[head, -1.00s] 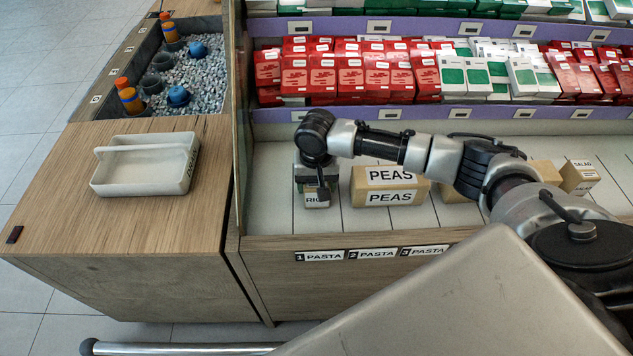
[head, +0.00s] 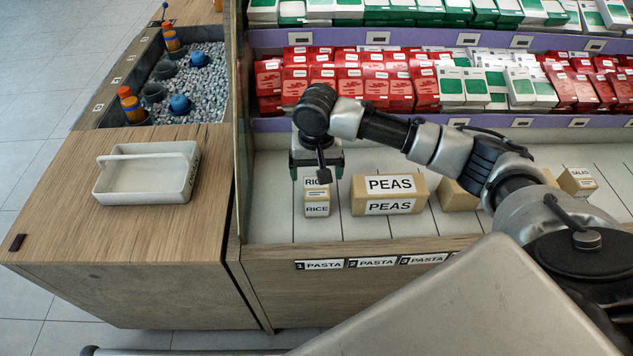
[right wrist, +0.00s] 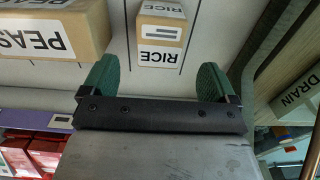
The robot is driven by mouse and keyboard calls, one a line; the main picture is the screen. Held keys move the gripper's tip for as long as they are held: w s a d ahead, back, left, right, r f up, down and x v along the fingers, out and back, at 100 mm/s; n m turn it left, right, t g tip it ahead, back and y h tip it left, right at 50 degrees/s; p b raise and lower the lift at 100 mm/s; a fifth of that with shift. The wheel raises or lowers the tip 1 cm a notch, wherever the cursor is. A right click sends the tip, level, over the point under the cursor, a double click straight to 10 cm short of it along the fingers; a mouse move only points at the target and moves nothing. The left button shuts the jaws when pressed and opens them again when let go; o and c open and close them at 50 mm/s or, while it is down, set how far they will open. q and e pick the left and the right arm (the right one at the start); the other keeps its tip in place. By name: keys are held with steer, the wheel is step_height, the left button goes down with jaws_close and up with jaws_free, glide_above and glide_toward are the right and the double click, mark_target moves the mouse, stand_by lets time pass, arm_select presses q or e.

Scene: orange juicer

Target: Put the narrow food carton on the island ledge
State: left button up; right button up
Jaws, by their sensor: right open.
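The narrow food carton is a small tan box labelled RICE (head: 317,204), standing on the white tiled shelf beside the PEAS carton. It also shows in the right wrist view (right wrist: 161,32), ahead of and between the fingers. My right gripper (head: 318,170) hangs just behind and above it in the head view. In the right wrist view the gripper (right wrist: 157,75) has its two green fingers spread wide with nothing between them; the carton appears apart from them. The wooden island ledge (head: 120,240) is at the left. My left gripper is not in view.
A wide PEAS carton (head: 389,195) stands close to the right of the narrow one. A wooden partition (head: 241,130) separates shelf and ledge. A white handled tray (head: 146,190) sits on the ledge, with bare wood in front. Red boxes (head: 345,88) line the rack behind.

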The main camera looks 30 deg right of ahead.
steer(key=shift+r, duration=1.95)
